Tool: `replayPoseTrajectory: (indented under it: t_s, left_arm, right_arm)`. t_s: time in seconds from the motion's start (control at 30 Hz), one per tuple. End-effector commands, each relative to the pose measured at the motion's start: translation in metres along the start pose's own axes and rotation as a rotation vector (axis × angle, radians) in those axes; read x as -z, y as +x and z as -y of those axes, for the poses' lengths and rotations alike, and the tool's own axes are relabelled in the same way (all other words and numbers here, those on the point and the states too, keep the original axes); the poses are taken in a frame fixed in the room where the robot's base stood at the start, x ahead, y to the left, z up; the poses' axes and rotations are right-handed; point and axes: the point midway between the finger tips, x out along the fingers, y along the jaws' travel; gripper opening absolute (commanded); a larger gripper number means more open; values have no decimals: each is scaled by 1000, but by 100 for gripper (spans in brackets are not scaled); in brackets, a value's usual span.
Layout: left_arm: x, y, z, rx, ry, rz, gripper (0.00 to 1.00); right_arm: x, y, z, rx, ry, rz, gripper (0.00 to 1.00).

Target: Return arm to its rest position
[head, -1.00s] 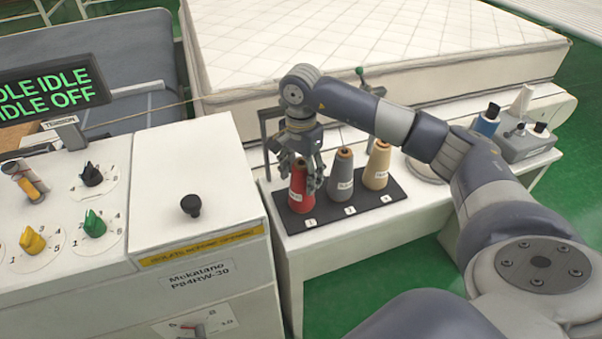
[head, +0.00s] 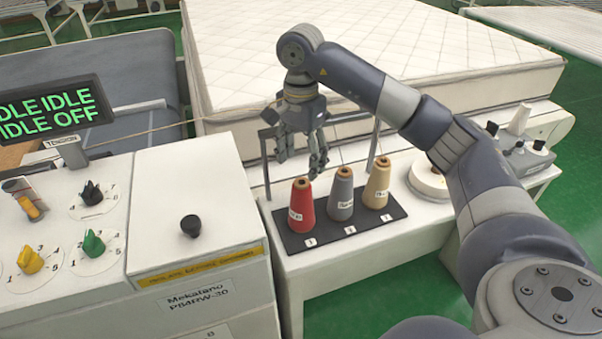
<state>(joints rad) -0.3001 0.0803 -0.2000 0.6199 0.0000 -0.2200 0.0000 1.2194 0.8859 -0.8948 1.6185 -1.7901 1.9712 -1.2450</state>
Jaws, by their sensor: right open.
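My right gripper (head: 302,165) hangs fingers down above the thread cones, open and empty. My right arm (head: 400,105) reaches in from the lower right and bends down at the wrist. Just below the fingertips stands a red cone (head: 301,206), upright on a dark numbered tray (head: 318,242). A grey cone (head: 341,197) and a beige cone (head: 377,184) stand to its right on the same tray. The fingers appear clear of the red cone. My left gripper is out of the picture.
The white bench (head: 420,226) also bears a white round part (head: 430,180). A control cabinet (head: 190,215) with knobs and a display (head: 45,110) reading IDLE and OFF stands at left. A quilted mattress (head: 400,35) lies behind. A grey frame (head: 266,160) stands near the gripper.

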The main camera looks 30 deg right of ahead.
Motion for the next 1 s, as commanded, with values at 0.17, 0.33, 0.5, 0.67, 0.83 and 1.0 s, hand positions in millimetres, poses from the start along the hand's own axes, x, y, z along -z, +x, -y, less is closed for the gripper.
replayPoseTrajectory:
  t_s: [0.17,0.33,0.5,0.67,0.83,1.0]
  left_arm:
    - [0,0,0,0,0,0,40]
    - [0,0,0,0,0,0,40]
    - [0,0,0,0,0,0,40]
    - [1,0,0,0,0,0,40]
    - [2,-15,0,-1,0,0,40]
    - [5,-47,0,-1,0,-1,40]
  right_arm:
    - [0,-10,0,-1,0,1,62]
    - [0,-10,0,-1,0,1,62]
    - [0,-10,0,-1,0,1,62]
    - [0,-10,0,-1,0,1,62]
    - [0,-25,0,0,0,1,62]
    - [0,-56,0,0,-1,1,62]
